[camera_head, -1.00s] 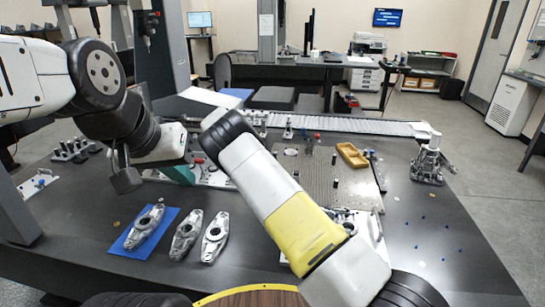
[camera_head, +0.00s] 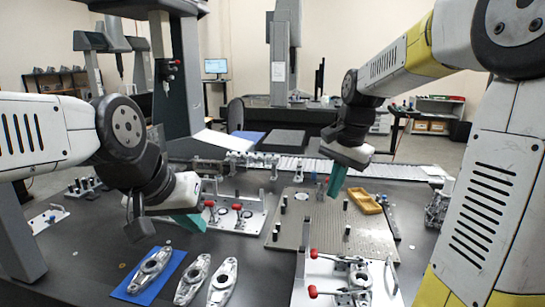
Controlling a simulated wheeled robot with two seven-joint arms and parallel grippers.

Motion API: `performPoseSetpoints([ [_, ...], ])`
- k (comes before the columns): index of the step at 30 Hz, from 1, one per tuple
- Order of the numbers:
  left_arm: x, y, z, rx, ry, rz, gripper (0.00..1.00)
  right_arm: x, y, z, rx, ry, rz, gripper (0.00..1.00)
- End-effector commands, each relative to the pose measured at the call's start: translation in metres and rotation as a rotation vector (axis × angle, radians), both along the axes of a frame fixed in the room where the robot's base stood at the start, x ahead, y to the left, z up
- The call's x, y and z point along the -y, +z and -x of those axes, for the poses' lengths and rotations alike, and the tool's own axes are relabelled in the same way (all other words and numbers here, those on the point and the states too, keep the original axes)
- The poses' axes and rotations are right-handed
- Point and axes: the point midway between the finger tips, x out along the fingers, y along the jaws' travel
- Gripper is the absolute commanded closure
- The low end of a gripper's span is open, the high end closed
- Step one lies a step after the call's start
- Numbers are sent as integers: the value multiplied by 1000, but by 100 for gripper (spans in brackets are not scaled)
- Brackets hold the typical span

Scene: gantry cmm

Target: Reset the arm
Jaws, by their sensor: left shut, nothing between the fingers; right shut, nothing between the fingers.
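My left arm comes in from the left, and its gripper (camera_head: 190,222) points down and right with teal fingers pressed together. It hangs over the dark table, left of a fixture plate with red-handled clamps (camera_head: 238,226). My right arm comes in from the upper right, and its gripper (camera_head: 336,184) points down with teal fingers together, over the back part of a perforated plate (camera_head: 320,232). Both grippers look shut and empty. The right upper arm hides the table's right side.
A metal casting (camera_head: 152,268) lies on a blue mat (camera_head: 122,290), with two more castings (camera_head: 192,280) (camera_head: 222,283) beside it. A second clamp fixture (camera_head: 340,282) stands at the front. A yellow tray (camera_head: 364,201) sits on the perforated plate. A roller conveyor (camera_head: 305,168) runs behind.

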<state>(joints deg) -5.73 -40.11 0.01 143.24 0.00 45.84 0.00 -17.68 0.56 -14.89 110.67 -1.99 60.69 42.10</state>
Motion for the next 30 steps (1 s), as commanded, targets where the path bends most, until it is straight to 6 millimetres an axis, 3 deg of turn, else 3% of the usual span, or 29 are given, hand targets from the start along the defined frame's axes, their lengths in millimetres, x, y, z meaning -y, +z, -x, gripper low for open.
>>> performPoseSetpoints([
  [3, 0, 0, 0, 0, 0, 0, 100, 1, 18, 43, 117, 155, -17, 100],
  [9, 0, 0, 0, 0, 0, 0, 100, -3, 27, 109, 319, 416, 36, 100],
  [15, 0, 0, 0, 0, 0, 0, 100, -8, 21, 152, 455, 601, 136, 100],
  [21, 0, 0, 0, 0, 0, 0, 100, -10, 15, 166, 498, 668, 184, 100],
  [30, 0, 0, 0, 0, 0, 0, 100, -10, 15, 166, 498, 668, 184, 100],
])
